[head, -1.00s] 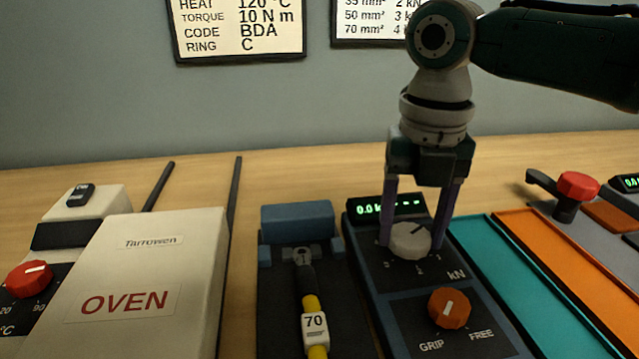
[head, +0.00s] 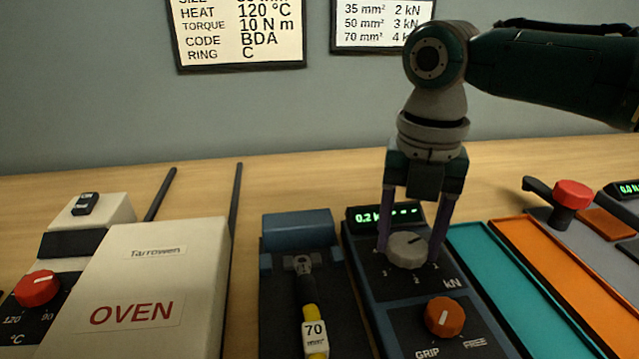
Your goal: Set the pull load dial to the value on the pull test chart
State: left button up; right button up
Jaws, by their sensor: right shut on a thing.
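The pull load dial (head: 407,252) is a light grey knob on the dark pull tester (head: 366,287), marked kN. My right gripper (head: 412,245) comes down from above and is shut on the dial, one finger on each side. The green display (head: 376,215) reads about 0.2 k, partly hidden by a finger. The pull test chart (head: 382,22) on the wall lists 35 mm² 2 kN, 50 mm² 3 kN and 70 mm² 4 k, its last unit hidden by my arm. A yellow cable (head: 312,318) with a tag (head: 315,338) reading 70 lies left of the dial. My left gripper is out of view.
An orange GRIP/FREE knob (head: 446,317) sits in front of the dial. The white oven (head: 150,290) and its red knob (head: 37,289) are at left. A teal tray (head: 510,290) and an orange tray (head: 560,275) lie at right, with a red knob (head: 574,194) beyond.

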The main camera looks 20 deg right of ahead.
jog(key=m+p, duration=0.1)
jog(key=m, duration=0.1)
jog(key=m+p, duration=0.2)
jog(key=shift+r+m, duration=0.2)
jog(key=shift+m, duration=0.1)
jog(key=m+p, duration=0.2)
jog(key=m, duration=0.3)
jog(key=shift+p, duration=0.35)
jog(key=m+p, duration=0.1)
jog(key=m, duration=0.2)
jog(key=shift+a+f, duration=0.1)
jog(key=m+p, duration=0.1)
jog(key=m, duration=0.2)
jog(key=shift+m, duration=0.4)
jog(key=m+p, duration=0.1)
jog(key=m, duration=0.4)
jog(key=shift+w, duration=0.1)
jog(key=m, duration=0.6)
jog(key=shift+p, duration=0.4)
jog(key=m, duration=1.2)
jog(key=shift+m+p, duration=0.3)
jog(key=shift+p, duration=0.05)
jog(key=m, duration=0.5)
jog(key=shift+m, duration=0.4)
jog(key=shift+m, duration=0.3)
